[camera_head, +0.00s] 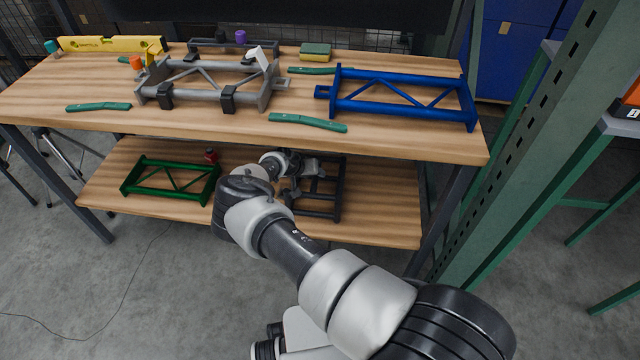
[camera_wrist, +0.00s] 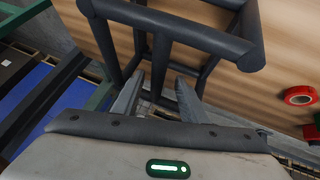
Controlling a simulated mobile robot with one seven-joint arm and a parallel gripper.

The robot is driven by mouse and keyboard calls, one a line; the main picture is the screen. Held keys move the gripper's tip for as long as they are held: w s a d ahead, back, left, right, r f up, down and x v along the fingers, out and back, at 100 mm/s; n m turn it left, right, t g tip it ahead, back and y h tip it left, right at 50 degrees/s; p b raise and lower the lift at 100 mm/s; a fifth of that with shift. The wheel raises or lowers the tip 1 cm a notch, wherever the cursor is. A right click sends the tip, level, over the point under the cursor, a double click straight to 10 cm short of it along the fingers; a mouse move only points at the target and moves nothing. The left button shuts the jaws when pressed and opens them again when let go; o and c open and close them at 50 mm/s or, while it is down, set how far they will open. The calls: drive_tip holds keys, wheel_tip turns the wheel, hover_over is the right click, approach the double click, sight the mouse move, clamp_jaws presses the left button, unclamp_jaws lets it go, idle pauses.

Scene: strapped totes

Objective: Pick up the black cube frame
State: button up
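The black cube frame (camera_head: 338,190) stands on the lower wooden shelf, right of its middle. It is an open frame of dark round bars, and my arm partly hides its left side in the head view. In the wrist view the frame (camera_wrist: 200,35) fills the top middle. My gripper (camera_wrist: 159,82) is open, its two fingers apart and pointing at the frame. One bar of the frame shows in the gap between the fingers; I cannot tell whether either finger touches it. In the head view my gripper (camera_head: 308,166) is at the frame's upper left.
A green frame (camera_head: 172,180) lies on the lower shelf (camera_head: 385,205) at left. The upper tabletop (camera_head: 400,143) overhangs, holding a grey frame (camera_head: 205,85) and a blue frame (camera_head: 405,97). A green post (camera_head: 540,140) stands at right. A red ring (camera_wrist: 300,96) shows in the wrist view.

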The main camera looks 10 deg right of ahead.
drive_tip(key=b+x, duration=0.2)
drive_tip(key=x, duration=0.4)
drive_tip(key=shift+s+d+f+b, duration=0.15)
drive_tip(key=shift+d+f+b, duration=0.1)
drive_tip(key=shift+f+b, duration=0.1)
clamp_jaws()
drive_tip(key=shift+r, duration=0.1)
idle(0.9)
drive_tip(key=shift+r, duration=0.1)
